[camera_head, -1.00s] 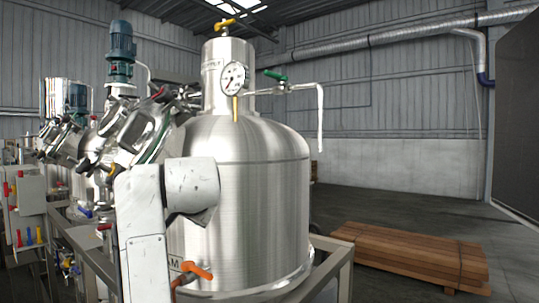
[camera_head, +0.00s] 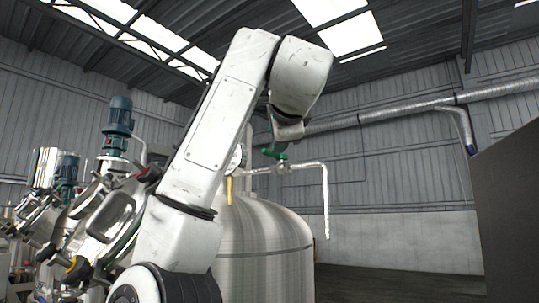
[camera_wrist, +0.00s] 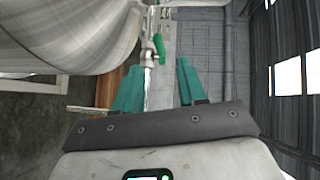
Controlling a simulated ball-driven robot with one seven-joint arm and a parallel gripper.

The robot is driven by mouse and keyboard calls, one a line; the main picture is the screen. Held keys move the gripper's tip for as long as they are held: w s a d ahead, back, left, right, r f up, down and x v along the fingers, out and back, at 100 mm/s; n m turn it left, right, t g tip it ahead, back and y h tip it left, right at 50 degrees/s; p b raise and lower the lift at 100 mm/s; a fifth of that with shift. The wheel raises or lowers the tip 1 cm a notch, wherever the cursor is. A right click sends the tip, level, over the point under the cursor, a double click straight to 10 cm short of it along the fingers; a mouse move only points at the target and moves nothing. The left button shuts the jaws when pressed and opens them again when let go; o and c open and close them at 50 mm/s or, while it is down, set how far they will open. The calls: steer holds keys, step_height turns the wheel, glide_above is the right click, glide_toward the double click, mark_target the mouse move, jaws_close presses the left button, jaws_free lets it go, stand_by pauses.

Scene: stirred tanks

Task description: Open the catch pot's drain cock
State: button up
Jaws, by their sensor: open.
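A valve with a green lever handle (camera_head: 275,153) sits on a thin side pipe (camera_head: 324,200) beside the large steel vessel (camera_head: 265,245). The pipe runs right and then bends down. I cannot tell from a label whether this is the catch pot's drain cock. In the wrist view the green handle (camera_wrist: 160,48) lies ahead between the teal fingers of my gripper (camera_wrist: 158,64). The fingers are open and apart from the handle. The silver pipe shows in the gap, nearer the left finger. In the head view my wrist is just above the valve, and the fingers are not clearly seen there.
The vessel's curved wall (camera_wrist: 80,30) fills the upper left of the wrist view. A yellow lever (camera_head: 229,190) hangs by the gauge (camera_head: 238,158), partly behind my arm. Other steel equipment with blue motors (camera_head: 118,125) stands left. Floor right of the vessel is open.

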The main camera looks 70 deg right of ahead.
mark_target(270, 154)
steer(key=p+x, duration=0.1)
steer(key=x, duration=0.9)
steer(key=shift+p, duration=0.35)
jaws_close()
